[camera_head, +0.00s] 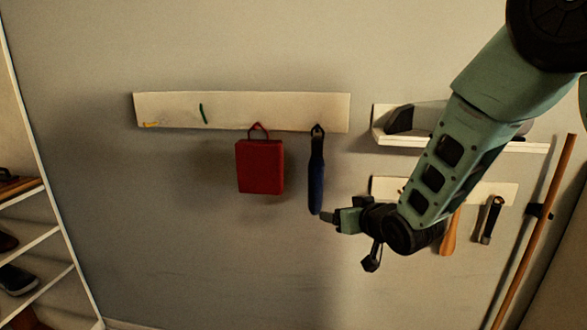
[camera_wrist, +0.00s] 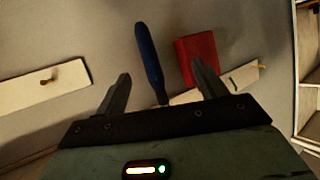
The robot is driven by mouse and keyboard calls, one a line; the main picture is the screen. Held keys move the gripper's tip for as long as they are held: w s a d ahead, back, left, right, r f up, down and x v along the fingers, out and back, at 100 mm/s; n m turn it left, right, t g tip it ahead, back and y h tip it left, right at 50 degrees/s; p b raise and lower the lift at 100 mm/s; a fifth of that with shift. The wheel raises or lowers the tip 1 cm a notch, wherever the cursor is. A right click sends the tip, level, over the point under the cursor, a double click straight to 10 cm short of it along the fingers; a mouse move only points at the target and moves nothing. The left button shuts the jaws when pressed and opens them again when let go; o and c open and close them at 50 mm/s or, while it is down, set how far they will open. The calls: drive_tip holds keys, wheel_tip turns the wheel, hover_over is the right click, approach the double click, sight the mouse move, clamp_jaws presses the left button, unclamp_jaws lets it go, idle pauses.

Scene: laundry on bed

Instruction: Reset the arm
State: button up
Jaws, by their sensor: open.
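My gripper (camera_head: 327,217) is at the end of my green arm, right of centre in the head view, near the lower end of a blue hanging item (camera_head: 316,178). In the wrist view my gripper (camera_wrist: 163,84) has its two fingers spread apart with nothing held between them. The blue item also shows in the wrist view (camera_wrist: 149,58), beyond the fingers. I cannot tell the exact gap between fingertips and the blue item.
A red bag (camera_head: 260,167) hangs beside the blue item on a white wall board (camera_head: 240,105). At right are a white shelf (camera_head: 385,136), a lower board (camera_head: 385,187) with hanging tools and a wooden pole (camera_head: 535,230). A shoe rack (camera_head: 45,235) stands at left.

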drive_tip(key=s+n+g+h, duration=0.4)
drive_tip(key=s+g, duration=0.8)
drive_tip(key=s, duration=2.5)
drive_tip(key=shift+d+r+n+g, duration=0.15)
drive_tip(key=shift+r+n+g, duration=0.05)
drive_tip(key=shift+n+g, duration=0.1)
